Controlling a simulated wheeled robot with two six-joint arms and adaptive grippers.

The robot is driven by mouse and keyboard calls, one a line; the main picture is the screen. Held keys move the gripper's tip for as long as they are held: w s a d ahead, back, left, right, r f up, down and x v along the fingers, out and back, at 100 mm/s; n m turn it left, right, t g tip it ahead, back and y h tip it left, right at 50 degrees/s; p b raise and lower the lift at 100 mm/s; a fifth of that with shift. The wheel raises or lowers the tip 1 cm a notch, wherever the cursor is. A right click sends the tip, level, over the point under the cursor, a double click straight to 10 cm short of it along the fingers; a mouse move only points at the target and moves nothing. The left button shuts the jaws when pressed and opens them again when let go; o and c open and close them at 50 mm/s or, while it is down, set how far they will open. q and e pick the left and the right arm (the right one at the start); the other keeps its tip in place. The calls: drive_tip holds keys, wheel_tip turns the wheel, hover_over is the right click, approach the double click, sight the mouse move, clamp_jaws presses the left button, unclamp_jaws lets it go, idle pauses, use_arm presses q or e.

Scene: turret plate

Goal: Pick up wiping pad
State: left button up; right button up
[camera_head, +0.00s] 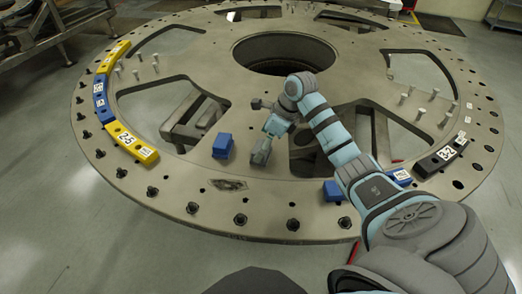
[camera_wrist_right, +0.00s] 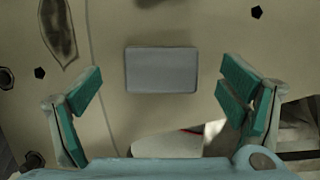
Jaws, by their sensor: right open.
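The wiping pad appears to be the grey rectangular block (camera_wrist_right: 161,69) lying flat on the turret plate, centred between my right fingers in the right wrist view. In the head view it shows as a small grey block (camera_head: 260,153) on the near part of the plate, just below my right gripper (camera_head: 267,122). In the right wrist view my right gripper (camera_wrist_right: 160,85) is open, with one green-padded finger on each side of the pad, apart from it and holding nothing. My left gripper is out of view.
The turret plate (camera_head: 190,205) has a large central hole, cut-out openings and bolts along its rim. A blue block (camera_head: 222,146) stands left of the pad, another (camera_head: 333,190) to the right. Yellow and blue segments (camera_head: 132,143) line the left rim; a black segment (camera_head: 436,160) sits right.

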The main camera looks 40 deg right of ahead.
drive_tip(key=x, duration=0.2)
drive_tip(key=shift+w+f, duration=0.15)
drive_tip(key=shift+f, duration=0.15)
drive_tip(key=c, duration=1.3)
drive_tip(key=shift+r, duration=0.1)
wheel_tip(320, 180, up, 12)
drive_tip(key=shift+r+p, duration=0.25)
drive_tip(key=shift+p, duration=0.4)
drive_tip(key=shift+c, duration=0.8)
wheel_tip(320, 180, up, 8)
drive_tip(key=p, duration=0.6)
drive_tip(key=shift+f, duration=0.2)
